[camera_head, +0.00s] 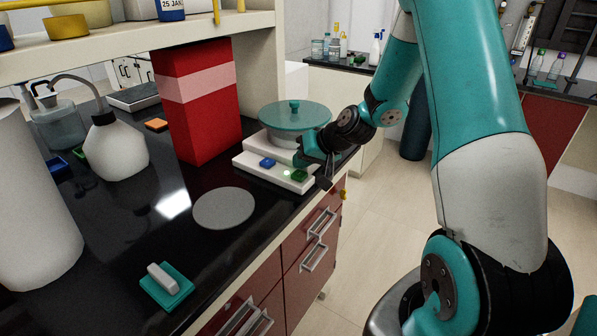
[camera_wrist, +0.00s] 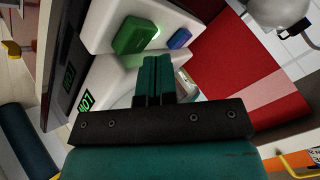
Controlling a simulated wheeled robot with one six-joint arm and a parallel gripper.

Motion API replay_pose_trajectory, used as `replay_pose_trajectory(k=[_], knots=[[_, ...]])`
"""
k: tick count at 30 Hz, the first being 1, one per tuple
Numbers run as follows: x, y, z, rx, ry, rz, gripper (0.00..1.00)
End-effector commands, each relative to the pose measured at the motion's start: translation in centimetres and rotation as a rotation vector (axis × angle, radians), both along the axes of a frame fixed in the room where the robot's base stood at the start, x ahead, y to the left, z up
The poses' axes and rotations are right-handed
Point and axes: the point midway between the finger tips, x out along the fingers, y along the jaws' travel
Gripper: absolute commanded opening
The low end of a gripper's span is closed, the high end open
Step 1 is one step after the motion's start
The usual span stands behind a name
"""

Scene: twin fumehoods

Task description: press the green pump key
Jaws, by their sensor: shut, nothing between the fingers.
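The green pump key (camera_head: 299,175) is a raised block on the front of a white pump unit (camera_head: 245,162), beside a blue key (camera_head: 267,162). A small bright light glows next to the green key. The green key (camera_wrist: 134,36) also shows at the top of the wrist view, with the blue key (camera_wrist: 180,38) to its right. My gripper (camera_head: 303,160) is just above the unit's key end in the head view. Its fingers (camera_wrist: 154,62) are together and empty in the wrist view, pointing toward the keys. I see no clear contact with the green key.
A round teal lid (camera_head: 295,114) sits on the unit behind the keys. A tall red box (camera_head: 197,125) stands to the left. A grey disc (camera_head: 224,208) lies on the black counter in front. A teal block with a white bar (camera_head: 166,284) lies nearer.

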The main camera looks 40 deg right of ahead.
Motion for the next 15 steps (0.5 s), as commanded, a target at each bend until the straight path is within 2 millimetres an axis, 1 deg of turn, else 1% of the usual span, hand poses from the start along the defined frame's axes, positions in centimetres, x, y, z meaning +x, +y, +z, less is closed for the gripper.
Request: replay_pose_trajectory(k=[5,8,11,15], knots=[[0.0,0.0,0.0,0.0,0.0,0.0,0.0],[0.0,0.0,0.3,0.0,0.0,0.0,0.0],[0.0,0.0,1.0,-0.001,0.0,0.001,0.0],[0.0,0.0,2.6,-0.001,0.0,0.001,0.0]])
